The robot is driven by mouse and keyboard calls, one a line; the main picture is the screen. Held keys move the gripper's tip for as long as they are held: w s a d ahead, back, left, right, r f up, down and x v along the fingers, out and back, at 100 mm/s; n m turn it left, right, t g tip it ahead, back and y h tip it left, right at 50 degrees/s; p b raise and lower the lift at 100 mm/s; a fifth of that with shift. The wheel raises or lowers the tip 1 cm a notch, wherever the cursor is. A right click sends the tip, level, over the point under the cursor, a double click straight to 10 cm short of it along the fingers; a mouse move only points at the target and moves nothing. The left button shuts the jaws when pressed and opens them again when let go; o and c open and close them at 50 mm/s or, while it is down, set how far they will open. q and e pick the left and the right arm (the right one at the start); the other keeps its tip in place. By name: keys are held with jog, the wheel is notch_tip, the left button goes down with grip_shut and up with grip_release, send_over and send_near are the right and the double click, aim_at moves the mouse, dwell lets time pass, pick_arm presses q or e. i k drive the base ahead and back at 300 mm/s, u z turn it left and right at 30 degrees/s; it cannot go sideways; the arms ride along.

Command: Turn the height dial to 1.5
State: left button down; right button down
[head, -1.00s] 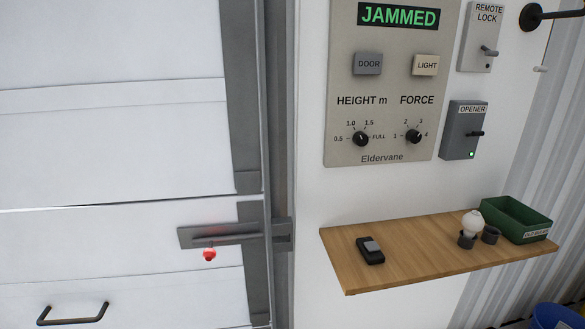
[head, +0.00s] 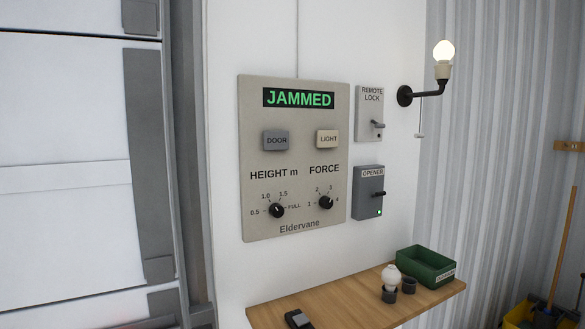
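The height dial (head: 277,210) is a small black knob low on the left of a beige wall panel (head: 258,224). Marks 0.5, 1.0, 1.5 and FULL stand around it. Its white pointer line seems to point up and slightly left, near 1.0, but is too small to read exactly. The force dial (head: 326,202) is a similar black knob to its right. The panel's display (head: 298,98) reads JAMMED in green. Neither of my grippers shows in the head view.
DOOR (head: 276,140) and LIGHT (head: 327,139) buttons sit above the dials. The remote lock box (head: 368,116) and opener box (head: 366,192) are to the right. A wooden shelf (head: 345,301) below holds a black remote (head: 299,319), a white bulb (head: 391,276) and a green bin (head: 424,268). A lit lamp (head: 443,52) juts out.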

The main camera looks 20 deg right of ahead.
aim_at(276, 210)
jog(key=z, duration=2.5)
jog(key=i, duration=2.3)
jog(key=u, duration=2.75)
